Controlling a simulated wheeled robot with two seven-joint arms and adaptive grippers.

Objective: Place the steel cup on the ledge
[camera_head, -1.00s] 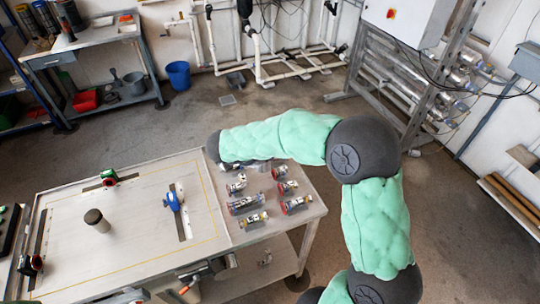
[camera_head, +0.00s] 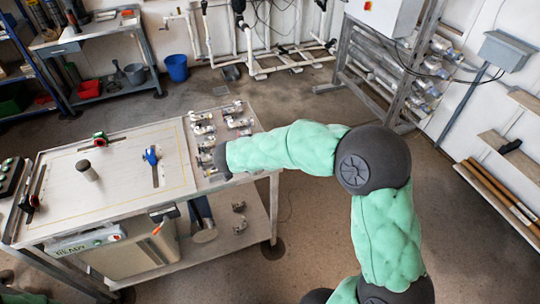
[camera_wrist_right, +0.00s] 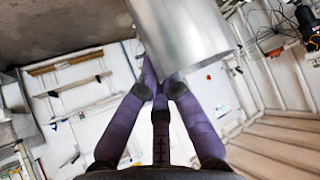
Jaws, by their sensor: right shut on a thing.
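The steel cup (camera_wrist_right: 185,30) is a shiny grey cylinder at the top of the right wrist view. My right gripper (camera_wrist_right: 162,82), with purple fingers, is shut on it. Part of the cup is cut off by the frame's top. In the head view the gripper and cup cannot be made out; my right arm reaches left to the table's right end. Pale ledges stand out from the right wall: an upper one (camera_head: 524,100) and a lower one (camera_head: 495,146) with a small dark object on it. I cannot tell which is the task's ledge. My left gripper is not in view.
A pipe rack (camera_head: 395,70) stands at the back. Wooden bars (camera_head: 500,193) lie low by the right wall. Floor between is open.

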